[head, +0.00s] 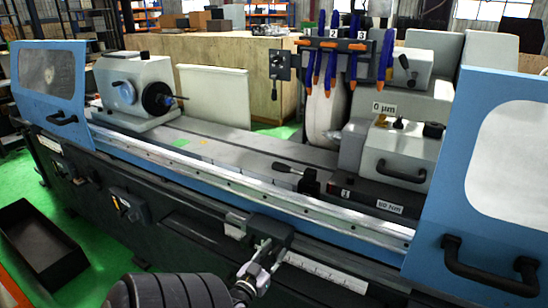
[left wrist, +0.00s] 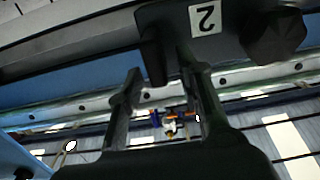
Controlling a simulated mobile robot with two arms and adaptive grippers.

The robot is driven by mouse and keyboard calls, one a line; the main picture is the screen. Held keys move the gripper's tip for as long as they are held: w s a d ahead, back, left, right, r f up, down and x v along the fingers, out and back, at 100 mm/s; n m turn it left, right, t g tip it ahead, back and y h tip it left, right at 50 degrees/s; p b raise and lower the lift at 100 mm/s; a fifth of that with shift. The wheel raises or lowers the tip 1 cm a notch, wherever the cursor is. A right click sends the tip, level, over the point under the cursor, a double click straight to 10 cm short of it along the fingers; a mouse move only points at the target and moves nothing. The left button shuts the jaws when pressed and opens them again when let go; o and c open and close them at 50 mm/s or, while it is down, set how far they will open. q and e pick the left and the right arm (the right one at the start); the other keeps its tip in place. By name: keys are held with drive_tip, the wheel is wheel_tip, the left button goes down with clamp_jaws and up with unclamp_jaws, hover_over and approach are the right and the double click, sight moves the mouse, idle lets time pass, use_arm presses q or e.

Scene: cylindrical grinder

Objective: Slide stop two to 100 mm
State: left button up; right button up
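Stop two (head: 268,230) is a dark block on the front rail of the grinder, above a pale scale strip (head: 325,273) whose numbers I cannot read. In the left wrist view, the stop (left wrist: 240,55) fills the upper right, with a white "2" label. My left gripper (head: 262,258) is just in front of the stop. In the left wrist view its two fingers (left wrist: 162,72) stand apart, with a dark downward part of the stop between their tips, nearer the left finger. I cannot tell whether they touch it. My right gripper is not in view.
A blue door (head: 430,240) with a black handle stands at the right, another blue door (head: 40,98) at the left. A lever (head: 298,173) rises from the bed behind the rail. A black bin (head: 40,245) sits on the green floor.

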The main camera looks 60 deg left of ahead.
use_arm(q)
drive_tip(key=v, duration=1.1)
drive_tip(key=shift+s+d, duration=0.1)
drive_tip(key=shift+d, duration=0.05)
drive_tip(key=s+d+f+m+g+h, duration=0.1)
drive_tip(key=d+f+g+h, duration=0.1)
drive_tip(key=d+f, duration=0.5)
drive_tip(key=s+d+f+m+g+h, duration=0.1)
drive_tip(key=d+f+g+h, duration=0.15)
drive_tip(key=f, duration=0.75)
drive_tip(key=d+f+m+g+h, duration=0.1)
drive_tip(key=d+f+h, duration=0.1)
drive_tip(key=d+f, duration=0.5)
drive_tip(key=s+d+f+m+g+h, duration=0.1)
drive_tip(key=s+d+f+m+g, duration=0.2)
drive_tip(key=s+d+f, duration=0.3)
drive_tip(key=s+d+f+m+g+h, duration=0.1)
drive_tip(key=s+d+f+m+g, duration=0.1)
drive_tip(key=s+d+f+g, duration=0.4)
drive_tip(key=s+f, duration=0.4)
drive_tip(key=f, duration=0.2)
drive_tip(key=shift+s+f+m+h, duration=0.3)
drive_tip(key=shift+f+m+h, duration=0.05)
drive_tip(key=shift+m, duration=0.05)
